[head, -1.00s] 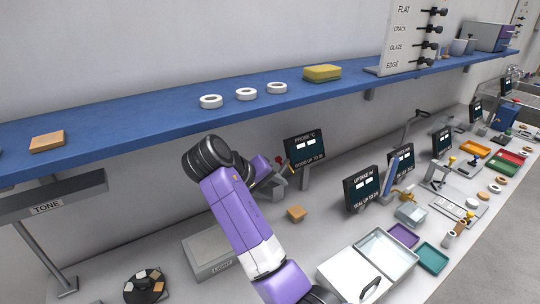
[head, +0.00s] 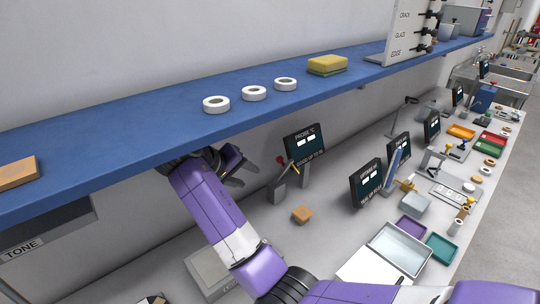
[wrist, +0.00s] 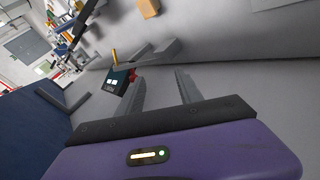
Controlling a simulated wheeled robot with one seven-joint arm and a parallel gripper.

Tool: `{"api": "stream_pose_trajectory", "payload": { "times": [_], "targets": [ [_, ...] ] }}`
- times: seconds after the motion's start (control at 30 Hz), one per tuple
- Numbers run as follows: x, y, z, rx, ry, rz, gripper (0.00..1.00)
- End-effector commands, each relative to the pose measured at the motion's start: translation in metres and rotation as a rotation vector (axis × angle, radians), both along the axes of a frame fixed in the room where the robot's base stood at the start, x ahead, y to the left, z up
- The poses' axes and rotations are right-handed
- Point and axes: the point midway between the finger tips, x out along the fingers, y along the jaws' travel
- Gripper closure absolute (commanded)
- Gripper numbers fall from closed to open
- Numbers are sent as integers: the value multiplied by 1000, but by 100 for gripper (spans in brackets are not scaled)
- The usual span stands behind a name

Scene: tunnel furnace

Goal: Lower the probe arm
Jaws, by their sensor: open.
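The probe station has a dark screen reading PROBE °C (head: 304,143) and a grey stand (head: 277,192) at its left. A red knob (head: 281,160) and a thin yellow piece sit above the stand. A grey probe arm slants upward there; its exact tilt is hard to tell. In the wrist view, the red knob (wrist: 133,75) shows beside the screen (wrist: 118,80), close to one fingertip in the picture. My gripper (head: 250,170) is open and empty, under the shelf left of the stand and apart from it. It also shows in the wrist view (wrist: 160,82).
A blue shelf (head: 150,138) overhangs my gripper, carrying white rings (head: 254,93) and a sponge (head: 327,65). A small orange tile (head: 302,214) lies on the counter before the probe station. Another screen (head: 366,184) and a clear tray (head: 399,248) stand to the right.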

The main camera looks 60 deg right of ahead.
Motion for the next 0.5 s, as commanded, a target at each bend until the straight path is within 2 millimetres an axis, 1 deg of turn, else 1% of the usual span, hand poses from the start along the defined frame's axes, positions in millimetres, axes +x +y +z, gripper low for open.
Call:
{"api": "stream_pose_trajectory", "payload": {
  "times": [0.17,0.5],
  "targets": [
    [-2,-17,1,0,0,-4,57],
    [-5,-82,3,0,0,-4,57]
  ]
}}
